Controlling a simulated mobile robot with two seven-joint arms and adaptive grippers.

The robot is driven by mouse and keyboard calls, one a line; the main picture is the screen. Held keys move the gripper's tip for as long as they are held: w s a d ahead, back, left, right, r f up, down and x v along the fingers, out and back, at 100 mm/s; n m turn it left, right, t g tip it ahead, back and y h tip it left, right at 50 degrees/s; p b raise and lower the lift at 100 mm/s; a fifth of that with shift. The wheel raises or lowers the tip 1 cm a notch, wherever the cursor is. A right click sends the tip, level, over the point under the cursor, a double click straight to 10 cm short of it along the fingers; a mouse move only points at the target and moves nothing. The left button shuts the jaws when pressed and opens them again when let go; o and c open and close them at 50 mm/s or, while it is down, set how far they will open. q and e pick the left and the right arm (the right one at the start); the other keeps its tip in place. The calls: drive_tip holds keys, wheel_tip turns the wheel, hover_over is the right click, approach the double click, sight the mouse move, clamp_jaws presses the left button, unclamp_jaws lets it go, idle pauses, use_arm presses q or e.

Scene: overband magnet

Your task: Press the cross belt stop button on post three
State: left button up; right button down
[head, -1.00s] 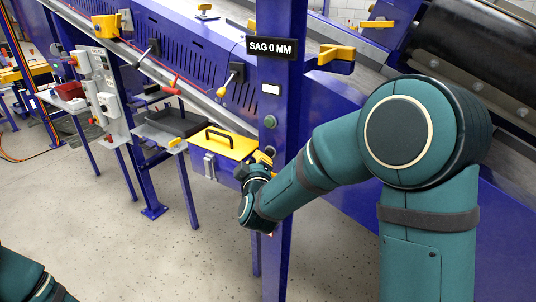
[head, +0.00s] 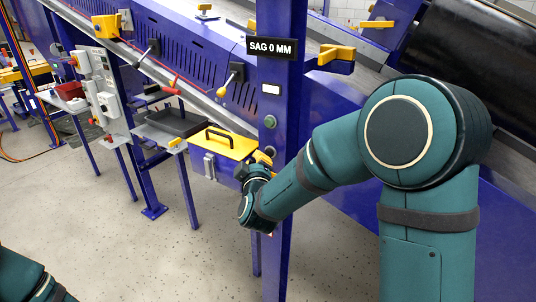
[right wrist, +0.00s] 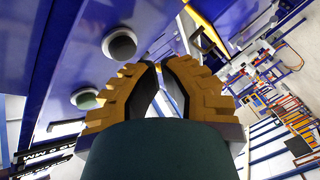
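The blue post (head: 283,85) with the "SAG 0 MM" sign (head: 272,48) stands mid-view in the head view. It carries a green round button (head: 270,121) and below it a dark round button (head: 271,152). The right wrist view shows a dark round button (right wrist: 120,44) and a greenish one (right wrist: 85,98), left of the fingers. No button label is readable. My right gripper (head: 263,158) is close to the post, just below the dark button. Its fingertips (right wrist: 160,66) are nearly together with nothing between them; contact is not visible. My left gripper is out of view.
A yellow lid with a black handle (head: 222,143) is left of the post. A grey tray (head: 170,127) and a control panel (head: 104,90) stand farther left. A yellow block (head: 336,55) juts out right of the sign.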

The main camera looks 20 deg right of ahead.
drive_tip(key=shift+w+d, duration=0.1)
drive_tip(key=shift+w+d, duration=0.15)
drive_tip(key=shift+d, duration=0.1)
drive_tip(key=shift+w+d, duration=0.35)
drive_tip(key=shift+d, duration=0.1)
idle(1.1)
drive_tip(key=shift+s+a, duration=0.6)
drive_tip(key=shift+a, duration=0.15)
drive_tip(key=s+a, duration=0.1)
drive_tip(key=a, duration=0.1)
drive_tip(key=s+a, duration=0.2)
drive_tip(key=shift+p, duration=0.35)
idle(0.8)
